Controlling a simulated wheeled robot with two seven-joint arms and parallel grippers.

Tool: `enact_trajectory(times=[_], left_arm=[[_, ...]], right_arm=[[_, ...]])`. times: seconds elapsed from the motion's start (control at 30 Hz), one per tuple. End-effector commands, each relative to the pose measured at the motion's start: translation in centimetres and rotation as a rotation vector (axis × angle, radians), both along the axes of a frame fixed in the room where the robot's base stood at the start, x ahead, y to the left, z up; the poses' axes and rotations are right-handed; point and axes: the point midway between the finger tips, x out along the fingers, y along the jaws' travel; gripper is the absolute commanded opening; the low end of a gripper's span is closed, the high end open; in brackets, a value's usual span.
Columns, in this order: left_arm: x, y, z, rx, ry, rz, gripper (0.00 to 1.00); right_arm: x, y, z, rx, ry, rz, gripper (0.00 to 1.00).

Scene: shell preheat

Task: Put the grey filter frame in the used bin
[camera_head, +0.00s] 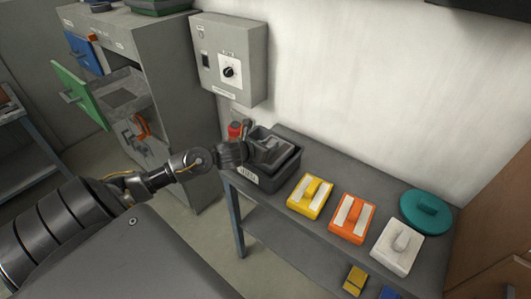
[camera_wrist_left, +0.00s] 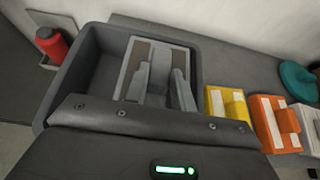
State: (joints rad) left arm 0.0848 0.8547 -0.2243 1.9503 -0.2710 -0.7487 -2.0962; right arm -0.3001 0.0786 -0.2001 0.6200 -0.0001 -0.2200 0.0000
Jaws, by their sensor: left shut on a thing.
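The grey filter frame (camera_head: 272,151) is within the outline of the dark used bin (camera_head: 272,181) at the left end of the bench. My left gripper (camera_head: 256,151) reaches over the bin's near side and is shut on the frame. In the left wrist view, the frame (camera_wrist_left: 134,73) shows with its raised grip between the fingers (camera_wrist_left: 164,88), inside the rim of the bin (camera_wrist_left: 72,80). Whether the frame touches the bin's floor cannot be told. The bin's left part looks empty. My right gripper is not in view.
A yellow block (camera_head: 310,196), an orange block (camera_head: 352,218), a white block (camera_head: 397,246) and a teal disc (camera_head: 427,210) lie right of the bin. A cabinet has an open green door (camera_head: 80,95).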

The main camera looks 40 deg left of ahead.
Motion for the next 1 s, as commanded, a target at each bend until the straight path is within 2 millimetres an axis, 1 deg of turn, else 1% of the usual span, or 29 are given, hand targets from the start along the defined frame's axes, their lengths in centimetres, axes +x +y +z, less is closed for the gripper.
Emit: enact_trajectory(times=[0.03,0.1,0.2,0.3,0.53,1.0], left_arm=[[0.3,0.2,-0.4,-0.002,0.000,0.002,0.00],[0.2,0.1,-1.4,-0.007,0.003,0.002,0.00],[0.2,0.1,-2.6,-0.005,0.002,0.001,0.00],[0.3,0.2,-3.2,-0.002,-0.001,0.001,0.00],[0.3,0.2,-3.4,0.000,-0.002,0.000,0.00],[0.2,0.1,-4.6,0.000,-0.001,0.000,0.00]], right_arm=[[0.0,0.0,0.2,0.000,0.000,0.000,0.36],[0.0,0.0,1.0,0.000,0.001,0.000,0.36],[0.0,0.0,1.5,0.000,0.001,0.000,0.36],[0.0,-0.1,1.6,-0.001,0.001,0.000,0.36],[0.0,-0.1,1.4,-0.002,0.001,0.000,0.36],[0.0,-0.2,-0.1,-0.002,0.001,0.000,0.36]])
